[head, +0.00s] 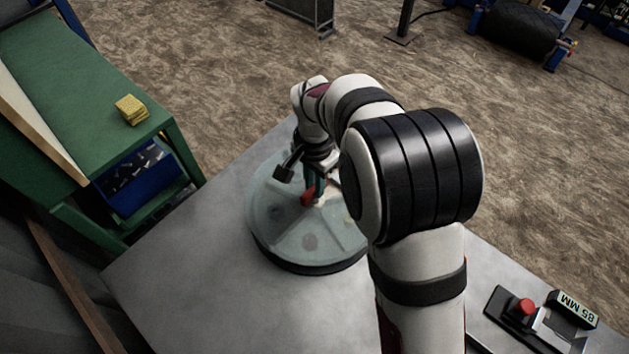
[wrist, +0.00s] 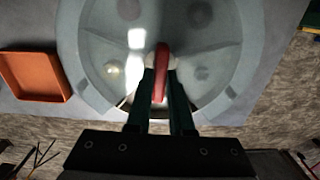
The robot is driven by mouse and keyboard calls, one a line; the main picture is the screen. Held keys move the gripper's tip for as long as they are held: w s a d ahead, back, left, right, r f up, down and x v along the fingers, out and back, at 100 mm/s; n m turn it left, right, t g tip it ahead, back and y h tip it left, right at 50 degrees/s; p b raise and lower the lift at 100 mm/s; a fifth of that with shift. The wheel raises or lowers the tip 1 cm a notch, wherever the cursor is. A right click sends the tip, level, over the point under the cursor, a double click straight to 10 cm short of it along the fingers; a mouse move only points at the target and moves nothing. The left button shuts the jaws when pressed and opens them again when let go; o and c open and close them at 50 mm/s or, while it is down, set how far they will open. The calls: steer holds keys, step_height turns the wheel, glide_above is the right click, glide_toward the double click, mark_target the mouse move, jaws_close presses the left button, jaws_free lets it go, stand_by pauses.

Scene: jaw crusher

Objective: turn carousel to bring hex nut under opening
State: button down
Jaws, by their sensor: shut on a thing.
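The carousel (head: 285,240) is a round, pale, see-through disc divided into wedge sections, on the grey table. It also fills the upper part of the wrist view (wrist: 90,35). My gripper (head: 313,192) is over the disc, its dark green fingers shut on a red handle (wrist: 162,62) near the disc's middle. Several blurred shapes show through the cover: a small pale yellowish one (wrist: 112,70) at left and dark ones such as the one at right (wrist: 201,73). I cannot tell which is the hex nut.
An orange tray (wrist: 35,76) lies beside the disc in the wrist view. A green bench (head: 85,90) with a yellow block (head: 131,109) and a blue bin (head: 140,180) stands left. A red button (head: 525,307) is at the table's right. The table's front left is clear.

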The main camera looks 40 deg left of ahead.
steer(key=shift+m, duration=7.1)
steer(key=c, duration=0.8)
jaws_free()
steer(key=shift+r, duration=0.15)
